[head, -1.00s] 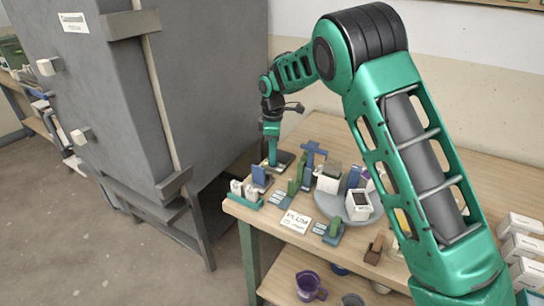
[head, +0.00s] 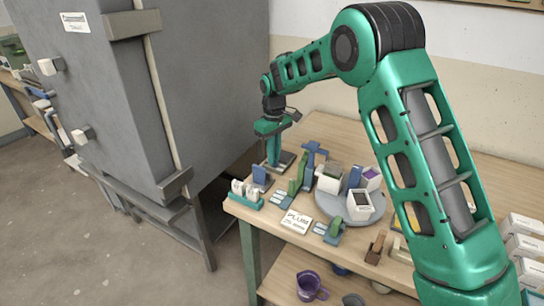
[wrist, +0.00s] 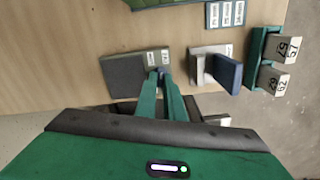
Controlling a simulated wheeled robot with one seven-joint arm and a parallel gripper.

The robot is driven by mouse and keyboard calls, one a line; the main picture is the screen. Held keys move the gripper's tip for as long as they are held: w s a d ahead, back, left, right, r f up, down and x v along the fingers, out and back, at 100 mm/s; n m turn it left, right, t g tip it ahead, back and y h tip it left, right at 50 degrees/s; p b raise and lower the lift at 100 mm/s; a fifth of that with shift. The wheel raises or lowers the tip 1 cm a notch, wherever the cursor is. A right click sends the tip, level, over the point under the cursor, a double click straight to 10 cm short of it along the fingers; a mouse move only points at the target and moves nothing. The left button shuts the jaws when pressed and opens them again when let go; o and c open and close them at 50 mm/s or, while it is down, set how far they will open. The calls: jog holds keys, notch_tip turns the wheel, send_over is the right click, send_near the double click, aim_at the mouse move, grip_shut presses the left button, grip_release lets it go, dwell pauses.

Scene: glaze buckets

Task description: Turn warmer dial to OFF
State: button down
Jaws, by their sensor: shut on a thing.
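The warmer is a flat dark grey plate (head: 287,158) at the far left corner of the table; it also shows in the wrist view (wrist: 122,76) with small pale labels (wrist: 158,57) along one edge. My gripper (head: 273,163) points down at it. In the wrist view my gripper's green fingers (wrist: 160,80) are close together at the labelled edge, shut on the warmer dial. The dial is mostly hidden between the fingertips, so its setting cannot be read.
A blue block on a grey base (head: 260,176) and a green holder with white numbered blocks (head: 246,196) stand close by. A blue post (head: 310,165) and a round grey turntable (head: 350,215) with boxes stand to the right. A large grey cabinet (head: 215,100) is left.

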jog(key=shift+w+d+r+m, duration=0.2)
jog(key=shift+w+m, duration=0.15)
jog(key=shift+m, duration=0.45)
jog(key=c, duration=1.9)
grip_release()
jog(key=shift+o, duration=0.2)
jog(key=shift+s+f, duration=0.1)
jog(key=shift+a, duration=0.1)
notch_tip(320, 180, up, 11)
jog(key=shift+f, duration=0.15)
